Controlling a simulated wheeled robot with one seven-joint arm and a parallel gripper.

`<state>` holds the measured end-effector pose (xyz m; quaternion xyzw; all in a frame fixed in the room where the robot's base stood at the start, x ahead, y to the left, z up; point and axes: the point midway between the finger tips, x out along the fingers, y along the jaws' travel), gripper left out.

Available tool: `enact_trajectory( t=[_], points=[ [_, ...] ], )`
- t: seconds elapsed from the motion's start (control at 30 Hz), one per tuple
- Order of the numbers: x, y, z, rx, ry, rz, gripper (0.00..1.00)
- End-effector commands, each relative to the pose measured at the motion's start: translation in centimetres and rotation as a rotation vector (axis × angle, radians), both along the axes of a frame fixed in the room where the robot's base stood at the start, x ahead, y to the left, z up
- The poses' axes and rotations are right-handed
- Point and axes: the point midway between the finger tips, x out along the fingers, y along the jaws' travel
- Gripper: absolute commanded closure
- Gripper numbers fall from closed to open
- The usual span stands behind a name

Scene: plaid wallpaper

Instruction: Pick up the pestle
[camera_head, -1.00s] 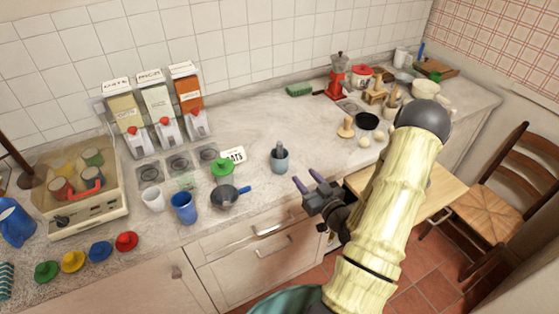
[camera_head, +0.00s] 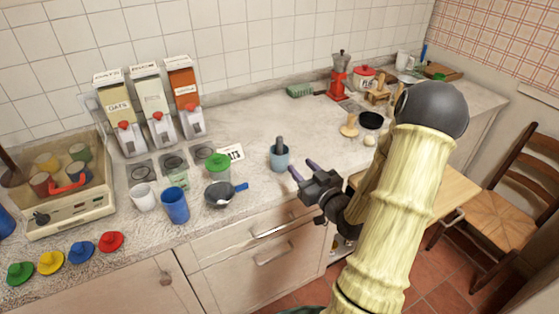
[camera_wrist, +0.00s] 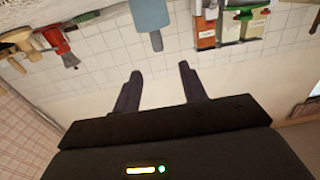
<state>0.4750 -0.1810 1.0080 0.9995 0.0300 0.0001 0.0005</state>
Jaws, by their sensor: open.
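The dark grey pestle (camera_head: 280,144) stands upright in a small blue-grey mortar (camera_head: 279,161) near the counter's front edge; its lower end is hidden inside. In the wrist view, which is upside down, the mortar (camera_wrist: 150,14) is at the top and the pestle (camera_wrist: 156,41) sticks out of it downward in the picture. My gripper (camera_head: 302,168) is open and empty, just right of the mortar and apart from it. In the wrist view the space between my fingertips (camera_wrist: 160,71) is clear, with the pestle's end a little beyond it.
A dark pan (camera_head: 219,194) with a blue handle and a blue cup (camera_head: 175,205) stand left of the mortar. A wooden piece (camera_head: 349,126), a black bowl (camera_head: 370,121) and a red coffee pot (camera_head: 339,76) are to the right. The counter behind the mortar is clear.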

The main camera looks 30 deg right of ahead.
Motion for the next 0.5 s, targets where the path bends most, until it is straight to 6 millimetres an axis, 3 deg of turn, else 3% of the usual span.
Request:
enact_trajectory(
  t=[0.3, 0.5],
  points=[
    [5.9, 0.5, 0.4, 0.001, -0.002, 0.004, 0.58],
    [8.6, 0.6, 0.3, 0.001, -0.001, 0.003, 0.58]
  ],
)
